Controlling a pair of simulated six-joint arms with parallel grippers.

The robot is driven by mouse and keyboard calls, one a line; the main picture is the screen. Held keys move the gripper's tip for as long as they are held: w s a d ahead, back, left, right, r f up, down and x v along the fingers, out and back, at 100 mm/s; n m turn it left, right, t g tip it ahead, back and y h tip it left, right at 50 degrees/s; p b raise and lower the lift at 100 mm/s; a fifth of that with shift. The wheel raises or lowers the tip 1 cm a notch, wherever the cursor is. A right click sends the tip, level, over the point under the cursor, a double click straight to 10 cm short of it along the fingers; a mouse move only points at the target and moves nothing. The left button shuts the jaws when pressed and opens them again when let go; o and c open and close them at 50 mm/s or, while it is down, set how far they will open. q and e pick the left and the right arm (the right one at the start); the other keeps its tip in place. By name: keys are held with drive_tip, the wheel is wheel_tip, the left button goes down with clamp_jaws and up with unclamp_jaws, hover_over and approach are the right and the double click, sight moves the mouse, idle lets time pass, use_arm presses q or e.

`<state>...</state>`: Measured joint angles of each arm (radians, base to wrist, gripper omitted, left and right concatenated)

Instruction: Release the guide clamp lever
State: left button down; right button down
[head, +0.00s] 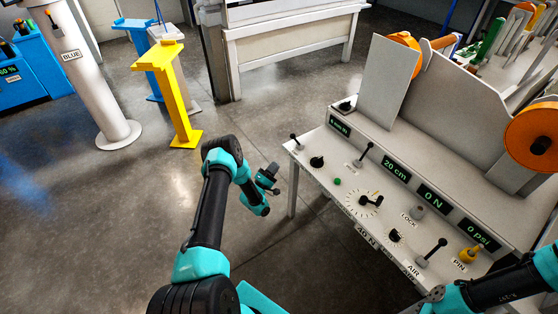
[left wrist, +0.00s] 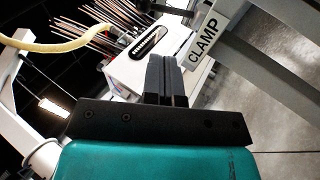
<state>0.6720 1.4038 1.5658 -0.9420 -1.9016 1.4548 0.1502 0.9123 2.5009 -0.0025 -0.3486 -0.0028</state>
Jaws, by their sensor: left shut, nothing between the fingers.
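My left gripper (head: 267,178) is shut and empty, off the left end of the white control panel (head: 330,185) and apart from it. In the left wrist view its two dark fingers (left wrist: 166,80) are together, beside a white plate marked CLAMP (left wrist: 205,45). In the head view a small black-knobbed lever (head: 295,141) stands at the panel's left corner and another (head: 364,153) stands further right. I cannot tell which is the guide clamp lever. Part of my right arm shows at the lower right; I cannot make out its fingers.
The panel also carries a black AIR lever (head: 431,251), a yellow PIN knob (head: 469,254), dials and green displays. Orange spools (head: 532,138) stand behind. A yellow stand (head: 176,95) and white post (head: 84,75) are at the left, with open floor between.

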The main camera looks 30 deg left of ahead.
sight(296, 140)
use_arm(q)
drive_tip(key=x, duration=1.3)
